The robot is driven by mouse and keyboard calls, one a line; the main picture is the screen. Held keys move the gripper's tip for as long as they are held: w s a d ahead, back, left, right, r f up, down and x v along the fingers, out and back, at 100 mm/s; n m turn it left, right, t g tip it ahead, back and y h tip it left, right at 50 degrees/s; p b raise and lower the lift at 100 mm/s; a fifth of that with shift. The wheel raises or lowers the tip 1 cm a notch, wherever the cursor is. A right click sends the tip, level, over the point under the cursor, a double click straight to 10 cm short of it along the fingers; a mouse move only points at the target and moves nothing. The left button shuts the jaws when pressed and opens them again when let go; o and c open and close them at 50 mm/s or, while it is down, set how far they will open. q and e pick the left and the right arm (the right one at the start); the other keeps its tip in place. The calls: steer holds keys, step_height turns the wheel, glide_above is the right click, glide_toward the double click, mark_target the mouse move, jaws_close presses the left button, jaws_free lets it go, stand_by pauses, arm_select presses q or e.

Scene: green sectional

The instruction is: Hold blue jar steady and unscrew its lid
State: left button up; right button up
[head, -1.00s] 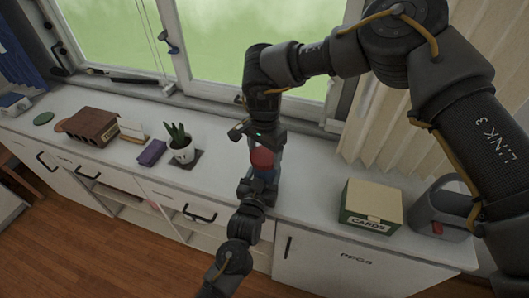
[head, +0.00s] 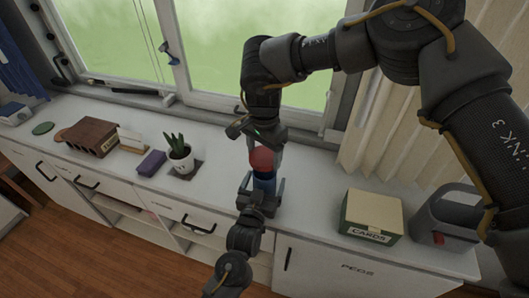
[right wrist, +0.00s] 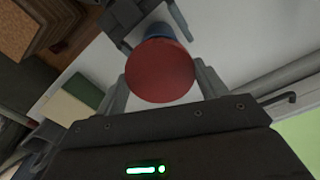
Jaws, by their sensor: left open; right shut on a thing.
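The blue jar (head: 264,184) stands upright on the white counter near its front edge. Its red lid (head: 262,159) is directly above it; I cannot tell whether lid and jar touch. My right gripper (head: 263,151) comes from above and is shut on the lid, one finger on each side. In the right wrist view the round lid (right wrist: 160,70) sits between the fingers and hides most of the jar (right wrist: 159,31). My left gripper (head: 262,190) comes from the front, low down, with its open fingers on either side of the jar.
Left of the jar stand a potted plant (head: 180,156), a purple block (head: 151,163) and a brown organizer (head: 93,137). A CARDS box (head: 371,214) and a grey container (head: 446,215) stand to the right. The window is behind. Counter between jar and CARDS box is clear.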

mark_target(264, 155)
step_height(264, 155, down, 3)
steer(key=b, duration=0.3)
arm_select(q)
steer(key=v, duration=1.2)
arm_select(e)
steer(key=shift+f, duration=0.1)
